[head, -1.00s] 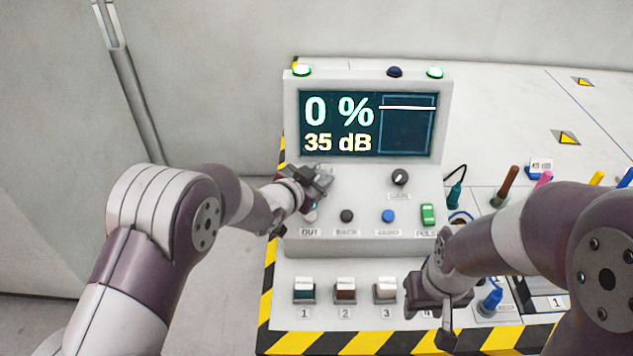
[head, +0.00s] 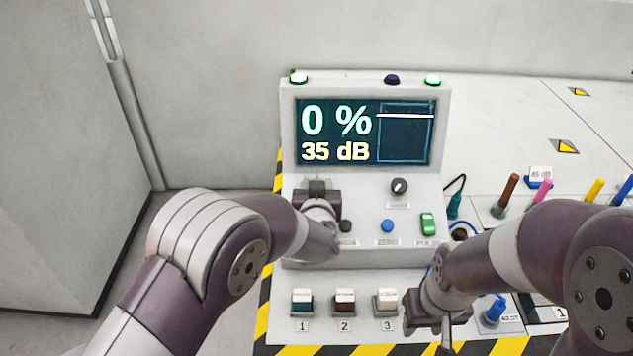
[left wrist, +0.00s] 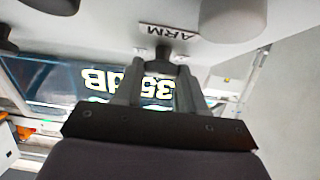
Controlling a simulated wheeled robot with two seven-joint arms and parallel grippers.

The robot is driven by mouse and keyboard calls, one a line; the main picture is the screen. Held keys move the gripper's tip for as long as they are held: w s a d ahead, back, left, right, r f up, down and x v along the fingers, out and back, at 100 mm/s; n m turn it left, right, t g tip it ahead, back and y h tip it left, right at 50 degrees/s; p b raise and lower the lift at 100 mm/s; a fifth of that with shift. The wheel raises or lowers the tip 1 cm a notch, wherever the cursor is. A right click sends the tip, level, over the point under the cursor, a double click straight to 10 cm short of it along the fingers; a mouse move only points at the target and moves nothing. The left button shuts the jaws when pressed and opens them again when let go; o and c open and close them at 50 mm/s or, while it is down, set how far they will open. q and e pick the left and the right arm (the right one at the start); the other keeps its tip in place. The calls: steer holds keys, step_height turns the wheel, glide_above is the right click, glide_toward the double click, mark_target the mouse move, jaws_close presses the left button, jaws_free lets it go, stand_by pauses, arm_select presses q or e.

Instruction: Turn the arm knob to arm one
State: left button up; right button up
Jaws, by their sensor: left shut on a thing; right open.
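The arm knob (left wrist: 162,54) is a small dark knob beside the label ARM, which reads upside down in the left wrist view. My left gripper (left wrist: 157,80) is shut on the knob, with one finger on each side. In the head view my left gripper (head: 317,187) is at the left of the console's sloped panel, below the screen, and hides the knob and its label. The knob's pointer direction cannot be made out. My right gripper (head: 437,318) is open and empty, low at the front right of the console.
The console screen (head: 365,132) reads 0 % and 35 dB. A second dark knob (head: 399,186), a blue button (head: 387,226) and a green switch (head: 427,224) sit on the panel. Numbered blocks (head: 345,301) stand in front. Coloured handles (head: 507,195) stand at right.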

stand_by(0.3)
arm_select(q)
steer(key=o, duration=1)
steer(key=p+v, duration=0.1)
steer(key=v, duration=1.1)
steer(key=shift+s+d+r, duration=0.1)
steer(key=shift+s+d, duration=0.1)
steer(key=shift+s, duration=0.2)
